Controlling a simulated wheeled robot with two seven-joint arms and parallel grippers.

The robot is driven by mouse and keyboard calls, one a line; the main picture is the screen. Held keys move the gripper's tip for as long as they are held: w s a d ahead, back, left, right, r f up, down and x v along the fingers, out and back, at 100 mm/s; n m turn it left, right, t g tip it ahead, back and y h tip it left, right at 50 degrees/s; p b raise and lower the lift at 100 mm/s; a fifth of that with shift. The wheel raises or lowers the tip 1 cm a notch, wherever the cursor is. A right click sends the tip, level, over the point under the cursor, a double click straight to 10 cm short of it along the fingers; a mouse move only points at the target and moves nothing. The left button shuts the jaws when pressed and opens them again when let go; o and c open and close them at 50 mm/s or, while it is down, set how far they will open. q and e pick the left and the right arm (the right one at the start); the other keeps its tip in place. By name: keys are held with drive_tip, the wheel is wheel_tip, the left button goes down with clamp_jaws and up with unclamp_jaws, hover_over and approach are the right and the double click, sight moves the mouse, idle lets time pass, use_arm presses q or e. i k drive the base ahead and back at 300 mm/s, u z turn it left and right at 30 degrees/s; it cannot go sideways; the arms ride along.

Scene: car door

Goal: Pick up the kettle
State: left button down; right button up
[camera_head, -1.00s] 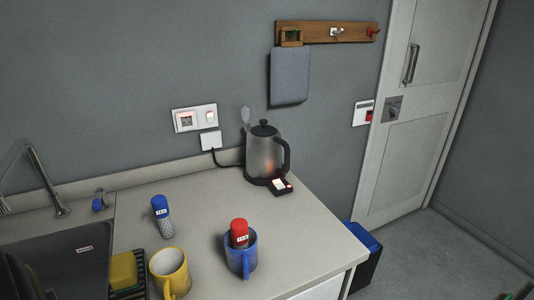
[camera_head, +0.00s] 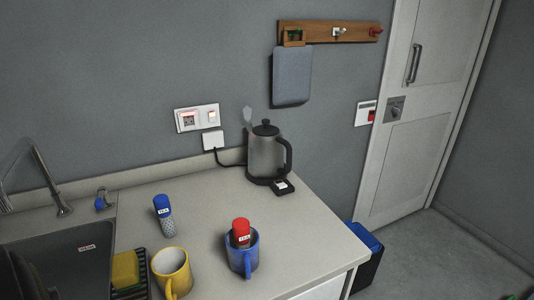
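The kettle (camera_head: 263,155) is grey with a black lid and a black handle on its right side. It stands upright on its dark base (camera_head: 275,181) at the back of the counter, near the wall. A cord runs from the base to a white plug at the wall socket. Neither of my grippers shows in the head view.
A blue mug (camera_head: 243,258) with a red-capped container in it stands in front of the kettle. A blue-capped shaker (camera_head: 163,215) and a yellow mug (camera_head: 170,270) are to the left. The sink (camera_head: 60,265) is at far left. The counter (camera_head: 305,225) is clear at right.

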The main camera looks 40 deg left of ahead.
sight(266, 161)
drive_tip(key=u, duration=1.35)
